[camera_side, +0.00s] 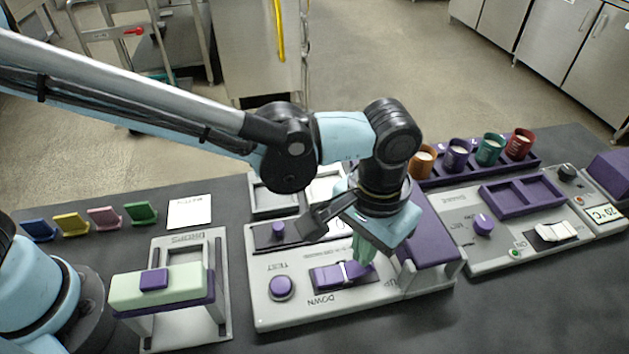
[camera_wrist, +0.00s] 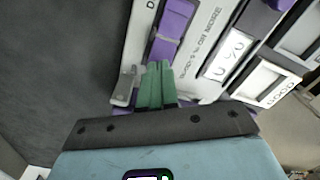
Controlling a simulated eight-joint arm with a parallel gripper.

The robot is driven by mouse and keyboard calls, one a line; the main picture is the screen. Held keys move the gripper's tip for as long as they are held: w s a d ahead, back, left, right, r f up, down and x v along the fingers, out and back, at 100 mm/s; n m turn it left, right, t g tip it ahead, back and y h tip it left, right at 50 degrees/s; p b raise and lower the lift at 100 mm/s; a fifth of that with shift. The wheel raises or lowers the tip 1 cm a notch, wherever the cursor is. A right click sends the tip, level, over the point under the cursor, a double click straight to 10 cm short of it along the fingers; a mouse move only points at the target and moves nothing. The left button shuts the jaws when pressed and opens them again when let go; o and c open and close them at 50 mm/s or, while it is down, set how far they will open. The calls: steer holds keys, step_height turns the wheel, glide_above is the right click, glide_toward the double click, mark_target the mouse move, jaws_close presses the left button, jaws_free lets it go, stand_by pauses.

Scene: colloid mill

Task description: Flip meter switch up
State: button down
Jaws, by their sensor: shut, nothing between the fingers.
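The meter switch (camera_side: 328,277) is a purple rocker with a pale band across it, set in the grey-white meter panel (camera_side: 345,306). The word DOWN is printed near its left end, and UP near its right end in the side view. My gripper (camera_side: 366,251) has green fingers, shut together and empty, at the right, UP-side end of the switch. The wrist view shows the fingertips (camera_wrist: 160,64) just at the near end of the switch (camera_wrist: 175,28). They hide that end, and I cannot tell whether they touch it.
A round purple TEST button (camera_side: 281,287) is left of the switch. A purple block (camera_side: 430,231) stands close on the right. Farther right are a panel with a purple knob (camera_side: 482,224) and a rack of cups (camera_side: 457,155). A green-topped press (camera_side: 160,286) stands left.

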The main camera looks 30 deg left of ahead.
steer(key=shift+f, duration=1.15)
stand_by(0.5)
steer(key=shift+r, duration=3.55)
steer(key=shift+a, duration=0.15)
steer(key=w+a+r+n+t+h, duration=0.1)
steer(key=a+r+t, duration=0.15)
steer(key=a, duration=0.95)
steer(key=w+a+r+n+t, duration=0.1)
steer(key=a+r+t, duration=0.15)
steer(key=a, duration=0.95)
steer(key=s+a+f+n+t+y, duration=0.1)
steer(key=s+a, duration=0.3)
steer(key=a, duration=0.4)
steer(key=shift+a+f+t, duration=0.35)
steer(key=shift+f+t, duration=0.15)
steer(key=shift+f, duration=0.05)
